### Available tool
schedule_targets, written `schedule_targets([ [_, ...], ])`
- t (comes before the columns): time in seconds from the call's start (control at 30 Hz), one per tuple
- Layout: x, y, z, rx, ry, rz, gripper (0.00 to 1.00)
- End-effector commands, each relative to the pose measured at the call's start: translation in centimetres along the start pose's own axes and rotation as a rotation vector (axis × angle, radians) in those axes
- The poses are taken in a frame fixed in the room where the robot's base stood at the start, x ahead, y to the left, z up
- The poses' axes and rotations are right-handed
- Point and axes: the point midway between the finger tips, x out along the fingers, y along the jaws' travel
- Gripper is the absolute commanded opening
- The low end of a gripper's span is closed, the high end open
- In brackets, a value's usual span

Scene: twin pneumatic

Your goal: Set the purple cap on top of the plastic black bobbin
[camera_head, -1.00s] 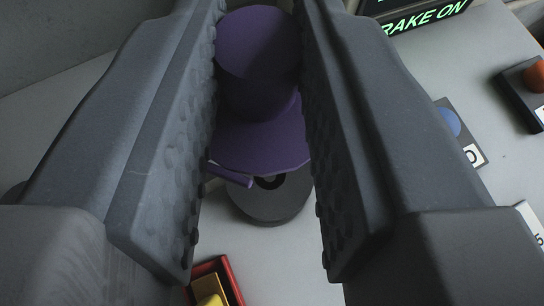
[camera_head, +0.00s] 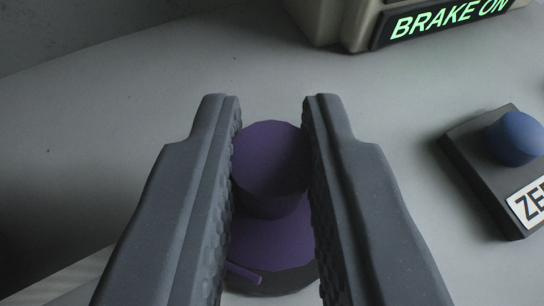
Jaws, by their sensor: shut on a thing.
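The purple cap (camera_head: 268,162) has a round knob, a wider brim and a small peg at its lower left. My gripper (camera_head: 272,108) has both dark grey textured pads closed on the sides of the knob. The cap stands upright between them. A dark rim, likely the black bobbin (camera_head: 284,282), shows just below the brim at the bottom of the view. Most of it is hidden by the cap and the right finger. I cannot tell whether the cap touches it.
A box with a lit green "BRAKE ON" sign (camera_head: 448,22) stands at the top right. A black block with a blue button (camera_head: 518,136) and a partly cut-off label lies at the right. The grey surface (camera_head: 110,130) is clear at the left and behind the gripper.

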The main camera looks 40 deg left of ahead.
Motion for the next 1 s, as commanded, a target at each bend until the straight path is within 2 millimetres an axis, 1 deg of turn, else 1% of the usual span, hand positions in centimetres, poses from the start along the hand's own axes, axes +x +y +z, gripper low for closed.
schedule_targets([
  [0.17, 0.2, 0.0, 0.5, 0.001, 0.0, 0.0, 0.0],
  [0.2, 0.2, 0.0, 0.5, 0.001, 0.0, 0.0, 0.2],
  [0.27, 0.2, 0.0, 0.4, 0.0, 0.0, 0.0, 0.37],
  [0.3, 0.2, 0.0, 0.4, 0.0, 0.0, 0.0, 0.39],
  [0.57, 0.2, -0.1, 0.4, 0.0, 0.0, -0.001, 0.39],
  [0.67, 0.0, -0.1, -0.2, -0.001, 0.001, -0.001, 0.39],
  [0.77, -0.9, 0.0, -0.1, -0.001, 0.0, -0.001, 0.39],
  [0.87, -2.2, 0.0, -0.2, 0.0, 0.0, 0.0, 0.39],
  [1.0, -4.6, -0.1, -0.3, -0.001, 0.002, -0.001, 0.39],
])
